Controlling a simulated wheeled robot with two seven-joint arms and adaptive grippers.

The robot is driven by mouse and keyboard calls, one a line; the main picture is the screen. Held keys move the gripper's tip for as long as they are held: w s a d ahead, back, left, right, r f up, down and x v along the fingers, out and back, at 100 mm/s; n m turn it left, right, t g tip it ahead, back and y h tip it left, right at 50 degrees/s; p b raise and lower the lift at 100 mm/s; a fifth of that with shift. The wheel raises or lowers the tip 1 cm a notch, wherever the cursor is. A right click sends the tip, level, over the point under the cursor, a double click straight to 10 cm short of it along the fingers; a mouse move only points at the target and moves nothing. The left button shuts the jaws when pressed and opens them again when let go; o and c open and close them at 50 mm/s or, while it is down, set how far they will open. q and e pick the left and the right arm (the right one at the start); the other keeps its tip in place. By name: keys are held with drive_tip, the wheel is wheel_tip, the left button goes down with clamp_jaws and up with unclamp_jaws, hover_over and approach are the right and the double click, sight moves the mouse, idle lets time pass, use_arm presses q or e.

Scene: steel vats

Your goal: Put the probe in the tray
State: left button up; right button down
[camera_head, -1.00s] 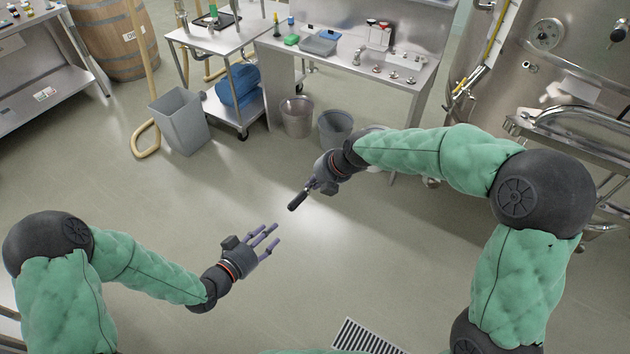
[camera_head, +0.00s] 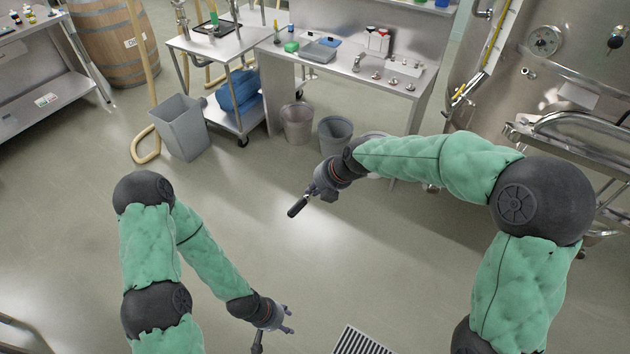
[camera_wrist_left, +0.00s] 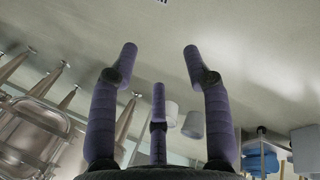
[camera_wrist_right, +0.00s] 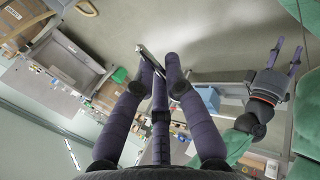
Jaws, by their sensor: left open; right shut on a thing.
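My right gripper (camera_head: 314,193) is shut on a slim probe with a dark handle (camera_head: 298,206), which hangs out below its fingers over the open floor. In the right wrist view a grey bar of the probe (camera_wrist_right: 150,59) shows between the fingertips. A shallow blue-grey tray (camera_head: 320,51) lies on the steel counter at the back, well beyond my right gripper. My left gripper (camera_head: 288,320) is open and empty, low in the head view. In the left wrist view its fingers (camera_wrist_left: 160,60) are spread with nothing between them.
Bins (camera_head: 336,132) stand on the floor in front. A steel vat (camera_head: 560,75) is at right. The middle floor is clear.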

use_arm(q)
drive_tip(key=shift+s+d, duration=0.1)
drive_tip(key=shift+s, duration=0.15)
drive_tip(key=w+a+r+m+t+h, duration=0.2)
drive_tip(key=w+a+r+m+t, duration=0.15)
drive_tip(key=w+r+t, duration=0.7)
drive_tip(key=w+r+m+t+h, duration=0.3)
drive_tip(key=r+m+h, duration=0.2)
drive_tip(key=r, duration=1.2)
drive_tip(key=shift+d+m, duration=0.2)
drive_tip(key=shift+m, duration=0.15)
